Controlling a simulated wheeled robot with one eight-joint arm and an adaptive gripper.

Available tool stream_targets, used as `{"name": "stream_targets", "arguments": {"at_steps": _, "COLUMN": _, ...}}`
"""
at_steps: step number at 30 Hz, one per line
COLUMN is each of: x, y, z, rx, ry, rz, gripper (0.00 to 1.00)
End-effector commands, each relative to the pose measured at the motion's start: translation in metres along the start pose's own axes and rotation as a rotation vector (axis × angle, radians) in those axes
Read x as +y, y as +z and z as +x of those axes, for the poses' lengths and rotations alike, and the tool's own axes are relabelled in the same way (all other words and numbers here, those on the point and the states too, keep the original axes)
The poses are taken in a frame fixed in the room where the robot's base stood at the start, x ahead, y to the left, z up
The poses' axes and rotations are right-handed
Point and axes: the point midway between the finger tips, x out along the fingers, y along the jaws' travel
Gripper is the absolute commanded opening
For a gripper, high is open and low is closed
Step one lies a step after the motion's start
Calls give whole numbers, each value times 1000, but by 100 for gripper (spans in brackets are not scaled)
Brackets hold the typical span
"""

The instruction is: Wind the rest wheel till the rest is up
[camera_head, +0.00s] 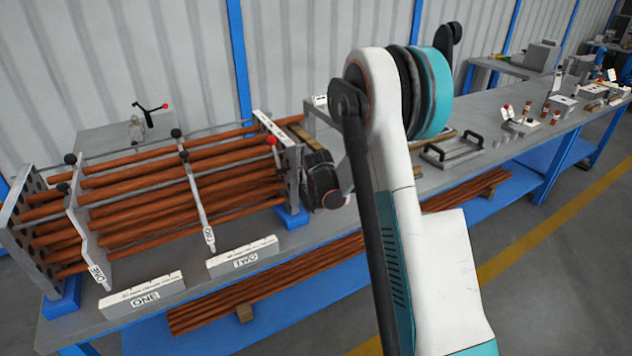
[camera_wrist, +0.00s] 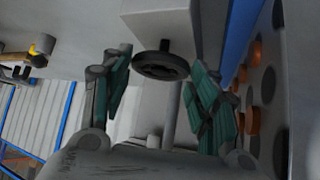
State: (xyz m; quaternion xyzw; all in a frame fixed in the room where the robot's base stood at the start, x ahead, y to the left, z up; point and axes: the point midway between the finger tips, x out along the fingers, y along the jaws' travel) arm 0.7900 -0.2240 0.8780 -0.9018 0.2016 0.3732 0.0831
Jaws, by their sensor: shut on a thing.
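The rest wheel (camera_wrist: 160,67), a small black handwheel, shows in the wrist view on a short dark stem against a pale grey block (camera_wrist: 165,20). My gripper (camera_wrist: 157,70) has one teal finger on each side of the wheel and is shut on its rim. How firmly each fingertip touches is hard to see. In the head view my arm and wrist hide the wheel and gripper beside the right end plate (camera_head: 275,150) of the tube bundle (camera_head: 150,190). I cannot make out the rest's height.
In the wrist view a holed plate with copper tube ends (camera_wrist: 253,110) stands close at the right.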

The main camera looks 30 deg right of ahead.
Motion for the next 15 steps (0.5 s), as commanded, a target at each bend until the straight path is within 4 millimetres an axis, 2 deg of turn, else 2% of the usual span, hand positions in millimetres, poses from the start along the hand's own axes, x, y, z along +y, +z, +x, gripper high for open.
{"name": "stream_targets", "arguments": {"at_steps": 2, "x": 0, "y": 1, "z": 0, "rx": -2, "ry": -1, "rz": 1, "gripper": 31}}
{"name": "stream_targets", "arguments": {"at_steps": 3, "x": 0, "y": 1, "z": 0, "rx": -2, "ry": -1, "rz": 1, "gripper": 61}}
{"name": "stream_targets", "arguments": {"at_steps": 5, "x": 0, "y": 1, "z": 0, "rx": -2, "ry": -1, "rz": 1, "gripper": 75}}
{"name": "stream_targets", "arguments": {"at_steps": 15, "x": 0, "y": 0, "z": 0, "rx": -1, "ry": -1, "rz": 0, "gripper": 75}}
